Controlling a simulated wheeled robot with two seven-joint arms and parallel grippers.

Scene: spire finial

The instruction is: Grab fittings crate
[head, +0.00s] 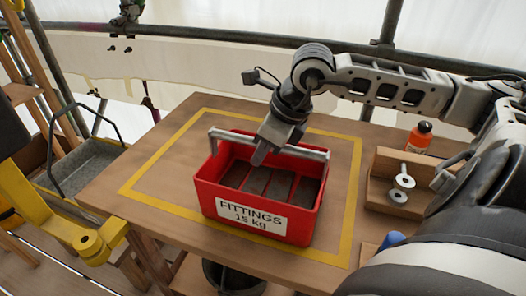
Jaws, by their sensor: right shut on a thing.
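The fittings crate (208,190) is an open red box with a white label reading "FITTINGS 15 kg". It stands on the wooden table (135,165) inside a yellow marked outline. A grey bar handle (232,137) spans its top, and dark contents show in its compartments. My right gripper (262,152) comes down from above and is shut on the crate handle near its middle. The gripper hides that part of the handle.
A wooden holder (385,190) with metal washers and a bolt stands on the table's right, with an orange bottle (420,136) behind it. A metal rail (220,33) runs behind the table. The table left of the crate is clear.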

